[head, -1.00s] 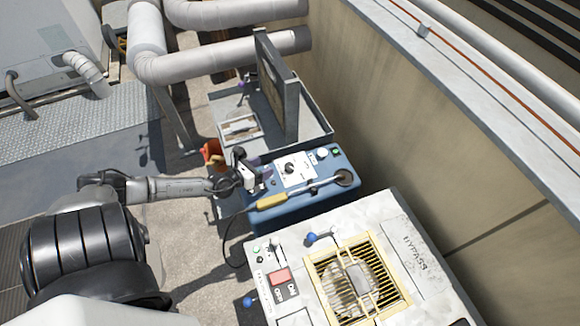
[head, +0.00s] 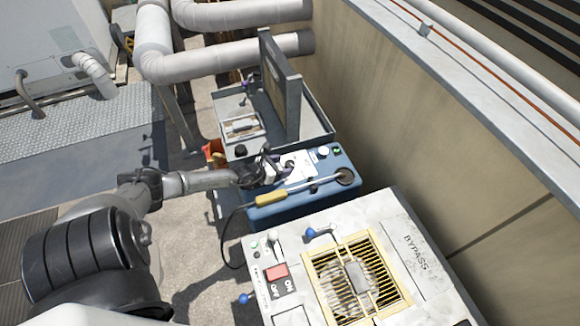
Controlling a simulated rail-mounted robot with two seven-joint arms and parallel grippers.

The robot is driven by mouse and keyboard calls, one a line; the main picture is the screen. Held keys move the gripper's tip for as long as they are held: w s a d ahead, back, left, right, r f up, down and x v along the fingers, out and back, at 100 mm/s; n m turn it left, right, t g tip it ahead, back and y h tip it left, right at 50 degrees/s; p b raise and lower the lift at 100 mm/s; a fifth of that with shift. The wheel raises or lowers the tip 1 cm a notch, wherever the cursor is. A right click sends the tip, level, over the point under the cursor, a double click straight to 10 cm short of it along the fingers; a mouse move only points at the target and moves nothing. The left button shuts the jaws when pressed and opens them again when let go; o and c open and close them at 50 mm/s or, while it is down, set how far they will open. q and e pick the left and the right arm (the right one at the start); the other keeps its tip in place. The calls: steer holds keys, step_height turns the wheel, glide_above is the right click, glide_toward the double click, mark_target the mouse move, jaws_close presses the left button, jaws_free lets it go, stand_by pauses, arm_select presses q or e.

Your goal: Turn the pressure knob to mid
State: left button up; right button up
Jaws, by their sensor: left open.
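A blue box (head: 290,209) stands beyond the white unit, with a white dial plate (head: 306,160) on its top. The pressure knob, dark on that plate a second ago, is now mostly hidden behind my gripper. My left gripper (head: 284,168) is open, over the left part of the plate, with its fingers at or close to the knob. I cannot tell whether they touch it. My right gripper is not in view.
A yellow-handled wand (head: 272,199) lies across the blue box, close in front of my gripper. A white unit (head: 419,261) with a yellow grille (head: 327,270) stands nearer. A grey open case (head: 315,130) stands behind, beside the wall (head: 400,130).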

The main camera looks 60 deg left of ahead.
mark_target(289, 164)
arm_select(q)
steer(key=b+x, duration=0.1)
steer(key=x, duration=0.1)
steer(key=shift+w+a+f, duration=0.15)
steer(key=shift+w+a, duration=0.05)
steer(key=shift+w, duration=0.1)
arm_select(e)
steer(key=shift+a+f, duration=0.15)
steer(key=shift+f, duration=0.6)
arm_select(q)
steer(key=shift+b+x, duration=0.35)
steer(key=shift+x, duration=0.6)
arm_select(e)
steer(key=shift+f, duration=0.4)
arm_select(q)
steer(key=shift+d, duration=0.15)
